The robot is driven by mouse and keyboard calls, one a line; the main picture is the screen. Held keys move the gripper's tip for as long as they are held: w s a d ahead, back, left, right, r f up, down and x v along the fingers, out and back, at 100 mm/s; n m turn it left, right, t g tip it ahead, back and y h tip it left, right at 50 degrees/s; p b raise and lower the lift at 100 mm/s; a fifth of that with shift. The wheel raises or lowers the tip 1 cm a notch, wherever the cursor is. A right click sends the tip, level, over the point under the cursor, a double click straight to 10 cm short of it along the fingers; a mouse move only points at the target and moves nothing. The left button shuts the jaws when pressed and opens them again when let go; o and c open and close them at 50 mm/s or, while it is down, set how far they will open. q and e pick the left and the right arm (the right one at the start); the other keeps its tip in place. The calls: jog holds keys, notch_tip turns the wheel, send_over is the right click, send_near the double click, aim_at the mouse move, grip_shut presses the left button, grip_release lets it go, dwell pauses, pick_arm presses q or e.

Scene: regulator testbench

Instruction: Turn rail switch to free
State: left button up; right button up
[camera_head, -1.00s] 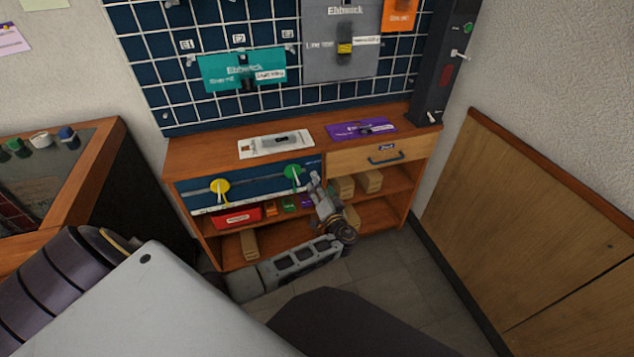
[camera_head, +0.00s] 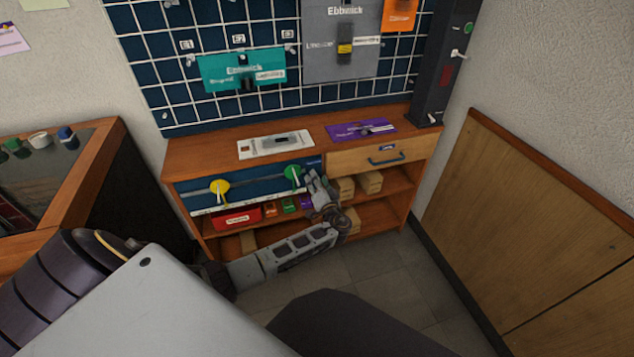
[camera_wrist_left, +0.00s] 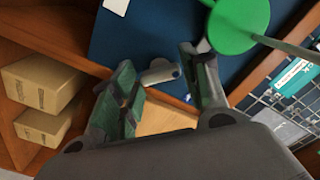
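A blue panel (camera_head: 255,186) on the cabinet front carries a grey rail with a yellow round knob (camera_head: 220,188) and a green round knob (camera_head: 293,173), each with a pale lever. My left gripper (camera_head: 314,181) is just right of the green knob. In the left wrist view the left gripper (camera_wrist_left: 163,88) is open, with a gap between its fingers. The green disc (camera_wrist_left: 238,22) is beyond the right-hand finger, partly hidden by it. A small grey piece (camera_wrist_left: 159,72) shows between the fingertips against the blue panel; I cannot tell whether they touch it. My right gripper is not in view.
A wooden drawer (camera_head: 362,159) with a blue handle is right of the panel. A purple plate (camera_head: 360,131) and a white plate (camera_head: 275,145) lie on the cabinet top.

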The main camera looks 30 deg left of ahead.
pick_arm(q)
jog(key=c, duration=0.5)
jog(key=shift+m, duration=0.4)
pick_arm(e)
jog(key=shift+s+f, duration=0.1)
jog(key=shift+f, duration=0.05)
pick_arm(q)
jog(key=shift+d+m+p, duration=0.1)
jog(key=shift+m+p, duration=3.4)
jog(key=shift+m, duration=5.1)
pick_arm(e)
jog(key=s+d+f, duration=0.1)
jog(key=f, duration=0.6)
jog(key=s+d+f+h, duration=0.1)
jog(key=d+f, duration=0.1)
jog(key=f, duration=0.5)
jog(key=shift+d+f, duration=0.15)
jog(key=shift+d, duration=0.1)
